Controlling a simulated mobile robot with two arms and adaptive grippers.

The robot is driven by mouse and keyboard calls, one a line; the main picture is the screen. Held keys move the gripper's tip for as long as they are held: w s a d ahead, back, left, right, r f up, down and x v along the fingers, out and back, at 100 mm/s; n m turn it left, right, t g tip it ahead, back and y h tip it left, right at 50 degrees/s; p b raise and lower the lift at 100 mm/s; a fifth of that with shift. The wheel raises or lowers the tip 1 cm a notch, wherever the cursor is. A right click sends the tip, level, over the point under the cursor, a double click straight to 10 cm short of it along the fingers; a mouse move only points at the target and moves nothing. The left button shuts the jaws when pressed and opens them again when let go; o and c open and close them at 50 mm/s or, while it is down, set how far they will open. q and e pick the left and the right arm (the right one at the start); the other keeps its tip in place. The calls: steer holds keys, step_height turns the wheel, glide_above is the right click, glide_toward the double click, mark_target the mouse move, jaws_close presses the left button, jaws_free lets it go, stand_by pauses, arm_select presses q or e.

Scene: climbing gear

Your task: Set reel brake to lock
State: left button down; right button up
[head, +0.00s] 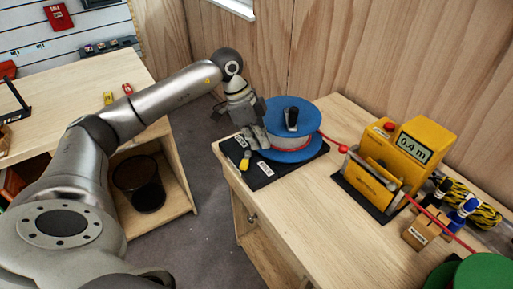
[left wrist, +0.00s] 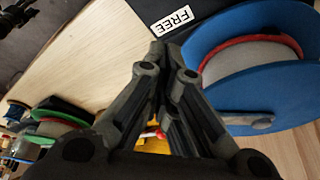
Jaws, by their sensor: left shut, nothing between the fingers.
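The blue rope reel (head: 291,128) stands on a black base plate (head: 311,157) at the left end of the workbench. A lever with a yellow knob (head: 245,163) sticks out at the plate's front left, between two white labels too small to read in the head view. My left gripper (head: 250,146) is shut and empty, pointing down just left of the reel and close above the knob. In the left wrist view, its fingertips (left wrist: 166,50) are together beside the reel (left wrist: 265,60), near a label reading FREE (left wrist: 171,20). My right gripper is out of view.
A yellow rope meter (head: 392,160) reading 0.4 m stands right of the reel, with red rope running between them. A wooden block (head: 421,232), bottles and a green reel (head: 470,272) are farther right. The bench front is clear. A second bench (head: 50,100) stands left.

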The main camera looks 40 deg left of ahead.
mark_target(246, 160)
arm_select(q)
steer(key=p+x, duration=0.2)
steer(key=x, duration=0.6)
steer(key=shift+d+f, duration=0.2)
steer(key=shift+d, duration=0.05)
steer(key=a, duration=0.1)
steer(key=s+a+p, duration=0.1)
steer(key=a, duration=0.1)
steer(key=shift+s+f, duration=0.1)
steer(key=shift+f, duration=0.05)
steer(key=shift+s+a, duration=0.15)
steer(key=shift+a, duration=0.25)
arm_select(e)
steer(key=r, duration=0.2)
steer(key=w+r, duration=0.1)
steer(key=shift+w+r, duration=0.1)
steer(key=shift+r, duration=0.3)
